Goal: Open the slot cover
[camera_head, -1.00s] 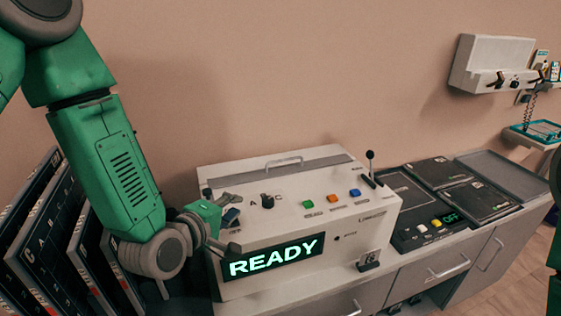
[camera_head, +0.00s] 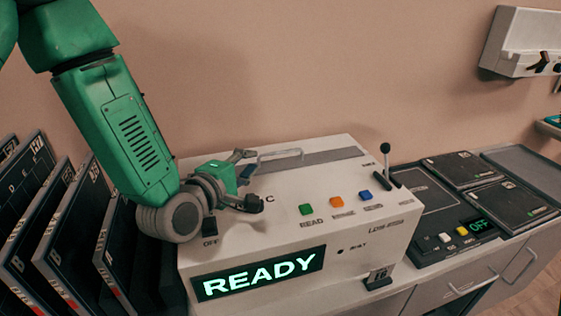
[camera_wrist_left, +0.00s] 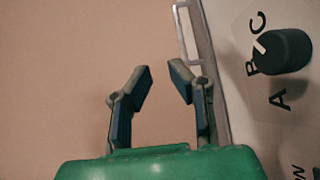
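The slot cover (camera_head: 325,160) is a grey strip along the top rear of the white machine (camera_head: 370,235), with a pale bar handle (camera_head: 281,154). It looks closed. In the left wrist view, the handle (camera_wrist_left: 184,32) is ahead of the fingertips, slightly right of centre, beside the grey cover strip (camera_wrist_left: 207,65). My left gripper (camera_head: 253,180) is over the top left of the machine, left of the handle and apart from it. In the wrist view, the gripper (camera_wrist_left: 162,78) has its fingers apart with nothing between them. My right gripper is out of view.
A black knob (camera_wrist_left: 285,50) marked A, B, C is close right of the gripper. Coloured buttons (camera_head: 337,202) and an upright lever (camera_head: 386,160) stand on the machine top. Dark panels (camera_head: 40,215) stand at left. A control unit (camera_head: 440,215) is at right.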

